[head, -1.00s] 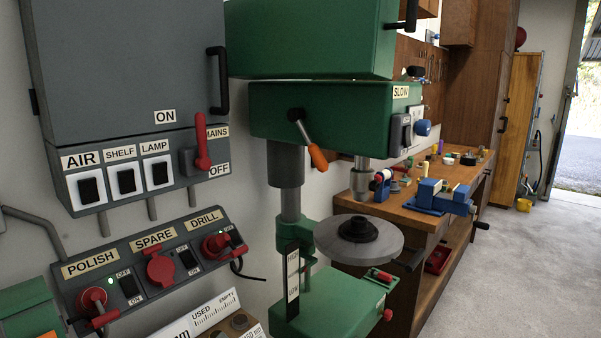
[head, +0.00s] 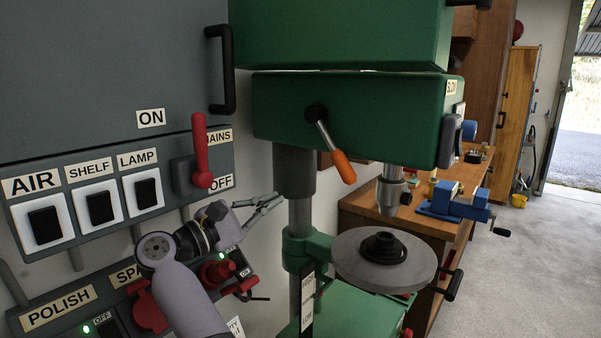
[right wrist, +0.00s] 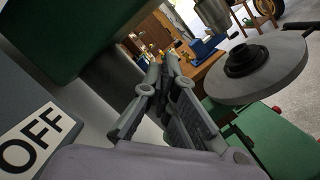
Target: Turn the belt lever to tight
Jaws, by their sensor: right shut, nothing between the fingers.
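The lever with the orange grip (head: 343,166) is on the side of the green drill press head (head: 385,115). It slants down and to the right from its dark pivot. I see no "tight" label beside it. My right gripper (head: 280,200) is shut and empty, below and left of the lever, in front of the drill press column and apart from the lever. In the right wrist view its fingers (right wrist: 165,75) point toward the drill press and workbench; the lever is not visible there. My left gripper is not in view.
The switch panel with the red mains lever (head: 200,150) is close on the left. The drill press column (head: 300,215) and round table (head: 384,262) stand right of my right gripper. The workbench (head: 420,224) with a blue vise (head: 450,203) is farther back.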

